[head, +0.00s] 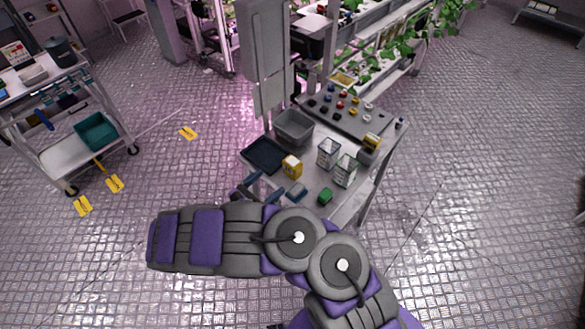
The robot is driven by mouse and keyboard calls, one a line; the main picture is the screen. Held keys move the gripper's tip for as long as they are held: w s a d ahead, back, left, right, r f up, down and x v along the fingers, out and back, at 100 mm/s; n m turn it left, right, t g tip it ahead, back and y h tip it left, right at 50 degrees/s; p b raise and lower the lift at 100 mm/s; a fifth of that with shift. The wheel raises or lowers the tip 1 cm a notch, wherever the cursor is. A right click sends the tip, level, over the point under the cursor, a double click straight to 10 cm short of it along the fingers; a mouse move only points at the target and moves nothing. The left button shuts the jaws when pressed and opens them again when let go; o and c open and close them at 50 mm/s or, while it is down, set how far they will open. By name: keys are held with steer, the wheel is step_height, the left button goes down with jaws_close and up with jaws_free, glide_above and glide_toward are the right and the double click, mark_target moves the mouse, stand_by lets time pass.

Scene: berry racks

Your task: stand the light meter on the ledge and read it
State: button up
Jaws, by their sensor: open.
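A small yellow box-shaped thing (292,166) stands at the near left of the small grey table, beside the dark tray. A second yellow thing with a dark face (371,142) is at the right of the table, by the grey panel with coloured knobs (345,118). I cannot tell for sure which is the light meter, and no reading is legible. Which surface is the ledge is also unclear. My gripper (266,187) is at the table's near left edge, open, with its fingers apart. It is just short of the nearer yellow thing; my arm hides part of it.
A dark tray (265,154), a grey bin (293,127), two clear containers (328,152) (345,170), a green block (325,196) and a blue-grey block (295,190) crowd the table. A tall grey post (265,50) rises behind. A cart (62,150) stands left. Open floor lies right.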

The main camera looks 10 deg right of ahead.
mark_target(289, 168)
steer(key=b+x, duration=0.1)
steer(key=x, duration=0.8)
steer(key=shift+s+d+b, duration=0.1)
steer(key=shift+d+b, duration=0.15)
steer(key=shift+b, duration=0.1)
steer(key=shift+w+d+f+b, duration=0.2)
steer(key=shift+w+d+b, duration=0.15)
steer(key=shift+w, duration=0.15)
steer(key=shift+w+d+f+b, duration=0.15)
steer(key=shift+w+d+b, duration=0.2)
steer(key=shift+w, duration=0.15)
steer(key=shift+w+d, duration=0.25)
steer(key=shift+w+d+r, duration=0.1)
steer(key=shift+w+d, duration=0.05)
steer(key=shift+d, duration=0.3)
steer(key=shift+w+d+r, duration=0.1)
steer(key=shift+d, duration=0.35)
steer(key=shift+a, duration=0.45)
steer(key=c, duration=0.7)
steer(key=shift+d, duration=0.3)
steer(key=c, duration=0.5)
steer(key=shift+c, duration=0.2)
